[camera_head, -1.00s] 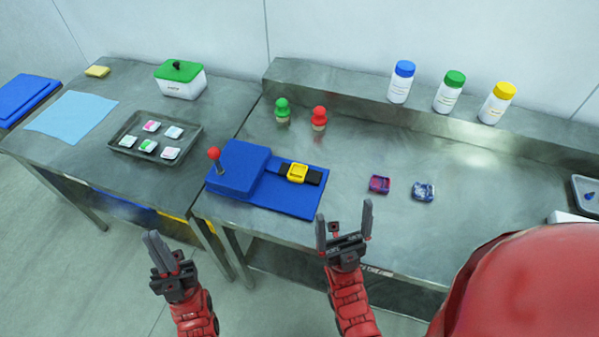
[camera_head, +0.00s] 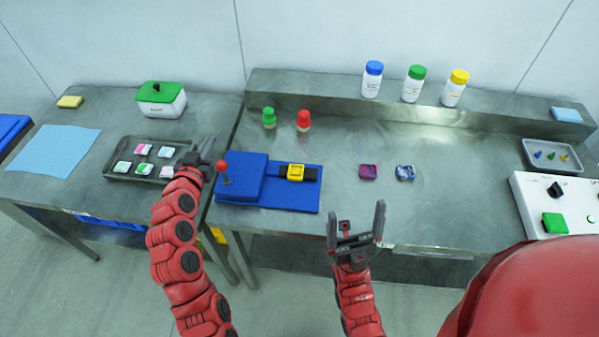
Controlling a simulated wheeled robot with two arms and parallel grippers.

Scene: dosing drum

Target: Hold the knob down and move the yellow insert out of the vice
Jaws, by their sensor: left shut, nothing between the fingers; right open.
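The knob (camera_head: 222,165) is a red ball on a short stem at the left end of the blue vice block (camera_head: 245,178). The yellow insert (camera_head: 295,172) sits between the black jaws (camera_head: 311,174) of the vice on the blue base plate (camera_head: 270,203). My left gripper (camera_head: 207,150) is shut and empty, just left of the knob and slightly beyond it; I cannot tell whether they touch. My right gripper (camera_head: 357,222) is open and empty in front of the table edge, to the right of the vice.
A tray of small packets (camera_head: 122,179) lies left, partly behind my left arm. A control box (camera_head: 560,207) stands far right.

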